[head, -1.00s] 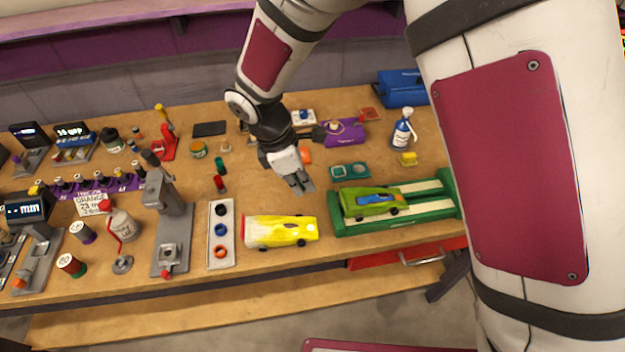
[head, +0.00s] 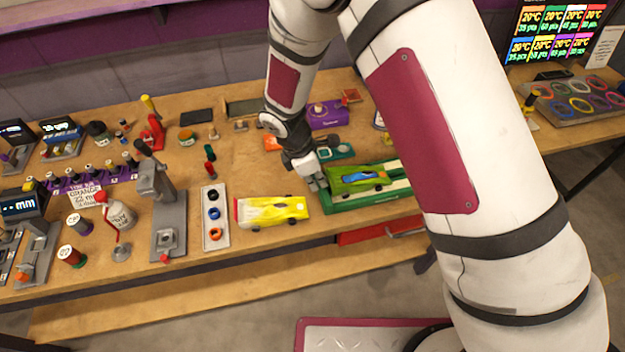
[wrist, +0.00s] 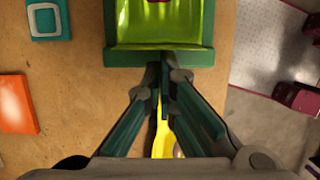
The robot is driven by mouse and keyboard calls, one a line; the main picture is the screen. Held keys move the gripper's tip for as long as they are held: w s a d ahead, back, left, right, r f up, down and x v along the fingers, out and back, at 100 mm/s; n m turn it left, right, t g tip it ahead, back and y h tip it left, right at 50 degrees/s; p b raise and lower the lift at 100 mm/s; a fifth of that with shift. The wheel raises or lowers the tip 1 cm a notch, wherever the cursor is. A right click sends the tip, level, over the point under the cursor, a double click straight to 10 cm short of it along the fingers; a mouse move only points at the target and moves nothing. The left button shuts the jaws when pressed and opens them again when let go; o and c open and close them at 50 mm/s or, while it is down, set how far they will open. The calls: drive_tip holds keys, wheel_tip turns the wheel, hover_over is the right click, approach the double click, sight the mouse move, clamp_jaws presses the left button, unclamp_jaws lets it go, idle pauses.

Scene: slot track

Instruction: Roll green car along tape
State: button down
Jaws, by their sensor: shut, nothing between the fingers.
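The green car (head: 356,179) sits on the green track (head: 333,203) with pale strips, at its left end. The car's end also shows in the wrist view (wrist: 158,28), inside the track's green end edge. My gripper (head: 318,184) is shut and empty, with its fingertips just left of the car's rear and at the track's left end. In the wrist view my gripper's fingertips (wrist: 163,70) are close together beside the track's end edge. I cannot tell whether they touch the car or track. The tape cannot be told apart clearly.
A yellow car (head: 272,211) lies just left of the track. A white tray with rings (head: 215,218) and a grey press (head: 168,215) stand further left. An orange block (wrist: 18,104) and a teal tray (head: 338,153) lie behind the track. My arm covers the track's right end.

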sight(361, 172)
drive_tip(key=w+d, duration=0.1)
drive_tip(key=d, duration=0.2)
drive_tip(key=w+d, duration=0.1)
drive_tip(key=d, duration=0.3)
drive_tip(key=w+d+b, duration=0.1)
drive_tip(key=d, duration=0.3)
drive_tip(key=shift+w+d, duration=0.1)
